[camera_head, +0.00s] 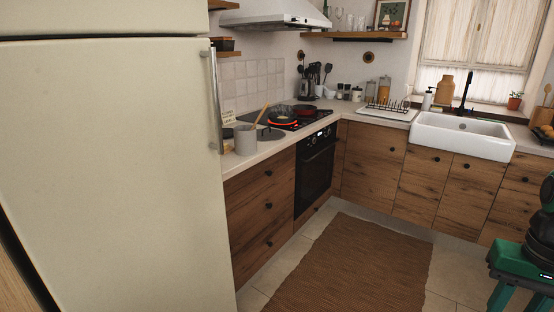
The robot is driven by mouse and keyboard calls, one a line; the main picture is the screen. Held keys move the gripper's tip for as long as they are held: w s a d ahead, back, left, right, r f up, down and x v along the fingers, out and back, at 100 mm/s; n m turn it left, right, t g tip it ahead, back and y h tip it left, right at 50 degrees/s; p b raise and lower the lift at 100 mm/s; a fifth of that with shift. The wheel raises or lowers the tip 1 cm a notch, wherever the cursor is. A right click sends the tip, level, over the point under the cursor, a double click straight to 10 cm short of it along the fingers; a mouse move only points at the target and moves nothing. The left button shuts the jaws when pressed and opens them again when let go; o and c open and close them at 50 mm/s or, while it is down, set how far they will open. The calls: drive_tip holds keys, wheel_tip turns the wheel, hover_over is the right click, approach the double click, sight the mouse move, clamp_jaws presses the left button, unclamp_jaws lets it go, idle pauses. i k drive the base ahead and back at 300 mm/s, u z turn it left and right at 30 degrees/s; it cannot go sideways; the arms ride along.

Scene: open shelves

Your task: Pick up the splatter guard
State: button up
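My gripper (521,300) is at the lower right edge, with a black wrist and a green body. Its green fingers point down with a gap between them, and their tips are cut off by the frame. I see nothing between them. It is far from the disc, across the open floor.
A grey crock (245,139) with a wooden utensil stands at the near counter end, by the tall cream fridge (110,150). A stove (278,123) with a glowing red burner and a red pan (306,110) lies behind. A brown rug (350,265) covers the clear floor.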

sight(267, 134)
drive_tip(key=z, duration=0.15)
drive_tip(key=i, duration=1.35)
drive_tip(key=u, duration=0.35)
drive_tip(key=i, duration=1.75)
drive_tip(key=u, duration=0.45)
